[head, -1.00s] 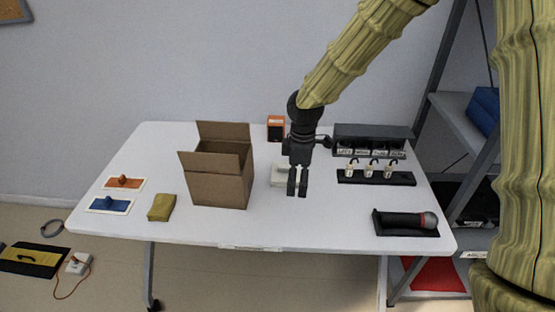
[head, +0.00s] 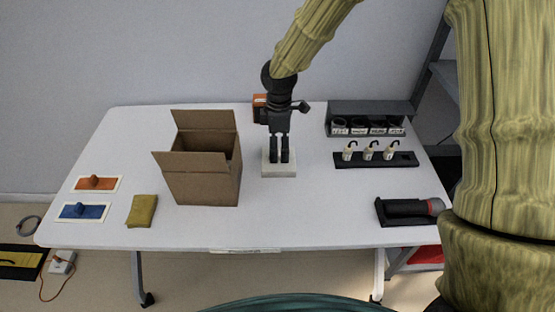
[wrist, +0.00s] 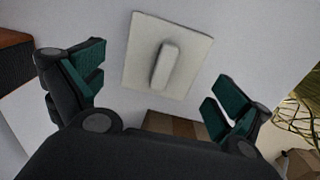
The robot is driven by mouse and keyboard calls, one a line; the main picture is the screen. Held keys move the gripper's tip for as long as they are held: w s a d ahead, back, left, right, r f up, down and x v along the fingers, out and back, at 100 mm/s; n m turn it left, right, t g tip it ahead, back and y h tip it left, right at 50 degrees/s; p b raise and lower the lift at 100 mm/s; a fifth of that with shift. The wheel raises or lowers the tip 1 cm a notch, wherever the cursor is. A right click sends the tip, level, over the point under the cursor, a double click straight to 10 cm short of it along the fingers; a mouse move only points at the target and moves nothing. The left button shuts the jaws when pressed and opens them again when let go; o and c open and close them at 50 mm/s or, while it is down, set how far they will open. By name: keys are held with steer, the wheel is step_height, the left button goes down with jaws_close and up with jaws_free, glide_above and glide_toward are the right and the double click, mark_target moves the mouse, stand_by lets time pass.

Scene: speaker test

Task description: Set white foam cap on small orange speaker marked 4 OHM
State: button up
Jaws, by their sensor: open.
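The white foam cap (head: 279,171) is a pale square slab on the table below my gripper (head: 279,158). In the wrist view the cap (wrist: 140,50) shows a raised bar on top, beyond and between the two green-padded fingers. My gripper (wrist: 154,91) is open and empty, pointing down. I cannot tell its exact height over the cap. The small orange speaker (head: 259,101) stands at the back of the table, partly hidden behind my gripper. Part of its orange and dark side shows at the left of the wrist view (wrist: 12,45). No 4 OHM marking is readable.
An open cardboard box (head: 203,183) stands left of the cap. A black rack with several small bottles (head: 375,160), a dark bin unit (head: 370,109) and a microphone-like item in a black tray (head: 408,208) are at the right. The front middle of the table is clear.

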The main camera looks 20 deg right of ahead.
steer(key=shift+s+f, duration=0.1)
steer(key=shift+s, duration=0.3)
steer(key=f, duration=0.3)
steer(key=shift+w+a+f, duration=0.15)
steer(key=shift+w+f, duration=0.1)
steer(key=shift+s+f, duration=0.1)
steer(key=shift+f, duration=0.35)
steer(key=c, duration=0.5)
